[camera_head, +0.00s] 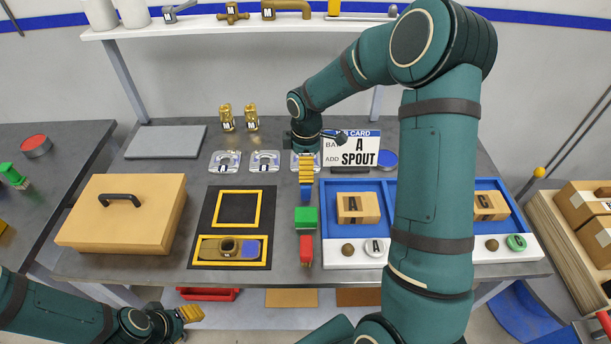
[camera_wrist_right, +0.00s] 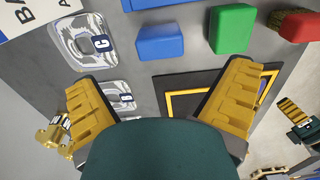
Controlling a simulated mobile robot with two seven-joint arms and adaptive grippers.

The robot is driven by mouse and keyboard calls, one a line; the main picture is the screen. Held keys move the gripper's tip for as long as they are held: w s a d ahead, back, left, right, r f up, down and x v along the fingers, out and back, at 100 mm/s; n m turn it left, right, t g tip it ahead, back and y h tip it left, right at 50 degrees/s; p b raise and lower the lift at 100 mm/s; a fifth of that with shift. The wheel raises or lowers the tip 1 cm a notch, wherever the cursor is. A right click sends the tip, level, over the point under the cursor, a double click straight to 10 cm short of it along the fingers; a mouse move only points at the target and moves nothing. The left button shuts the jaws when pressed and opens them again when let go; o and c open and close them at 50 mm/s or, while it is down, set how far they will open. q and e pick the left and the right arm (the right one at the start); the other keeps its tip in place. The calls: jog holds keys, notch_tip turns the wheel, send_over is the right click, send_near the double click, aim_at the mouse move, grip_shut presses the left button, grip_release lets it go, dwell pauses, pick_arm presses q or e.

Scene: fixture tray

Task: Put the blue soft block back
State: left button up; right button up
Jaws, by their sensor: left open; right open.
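My left gripper (camera_head: 191,313) is open and empty, low at the table's front edge.
A black fixture (camera_head: 207,217) has an empty yellow-framed slot above one holding a brass part (camera_head: 228,247) with a blue piece. Clear packets (camera_head: 265,161) lie behind. A blue tray (camera_head: 333,218) with boxes is right, partly behind my right arm. A lidded tan box (camera_head: 125,225) stands left.

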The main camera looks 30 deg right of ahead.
jog(key=shift+r, duration=2.15)
